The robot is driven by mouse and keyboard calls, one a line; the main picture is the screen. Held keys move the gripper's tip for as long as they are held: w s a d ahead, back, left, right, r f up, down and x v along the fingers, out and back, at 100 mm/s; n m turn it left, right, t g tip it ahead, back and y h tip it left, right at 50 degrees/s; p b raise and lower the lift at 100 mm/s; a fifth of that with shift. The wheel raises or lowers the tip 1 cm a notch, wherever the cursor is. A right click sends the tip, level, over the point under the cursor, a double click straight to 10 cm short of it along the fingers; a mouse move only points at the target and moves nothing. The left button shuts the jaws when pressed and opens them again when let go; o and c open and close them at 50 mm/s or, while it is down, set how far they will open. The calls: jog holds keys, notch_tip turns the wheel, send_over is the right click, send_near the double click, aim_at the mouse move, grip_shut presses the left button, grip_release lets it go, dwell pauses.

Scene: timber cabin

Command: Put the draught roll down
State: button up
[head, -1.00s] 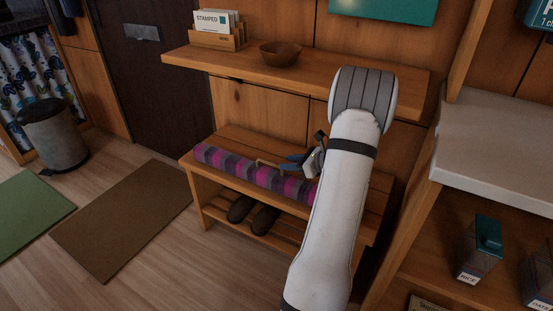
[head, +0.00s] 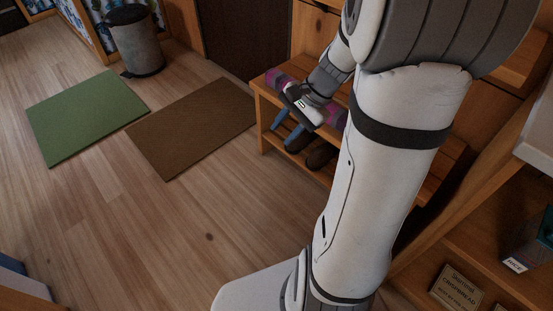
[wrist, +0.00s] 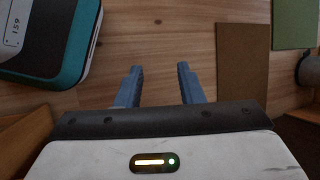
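The draught roll (head: 336,117) is a long purple and grey checked roll. It lies on top of the slatted wooden bench (head: 262,98), its middle hidden behind my gripper and wrist. My gripper (head: 288,128) is in front of the bench, on the near side of the roll, with its blue fingers pointing down. In the wrist view, the two fingers (wrist: 158,72) stand apart with only floor seen between them. The gripper is open and empty. The roll does not show in the wrist view.
Dark shoes (head: 320,155) sit on the bench's lower shelf. A brown mat (head: 195,125) and a green mat (head: 88,115) lie on the floor, with a grey bin (head: 136,42) behind. Shelves with a labelled box (head: 457,288) stand at right. The wooden floor in front is clear.

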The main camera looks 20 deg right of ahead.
jog(key=s+a+r+n+h, duration=0.2)
jog(key=s+a+n+h, duration=0.4)
jog(key=s+n, duration=0.4)
jog(key=n, duration=0.2)
jog(key=shift+s+a+r+n, duration=0.2)
jog(key=shift+a+r+n, duration=0.1)
jog(key=shift+a+n, duration=0.1)
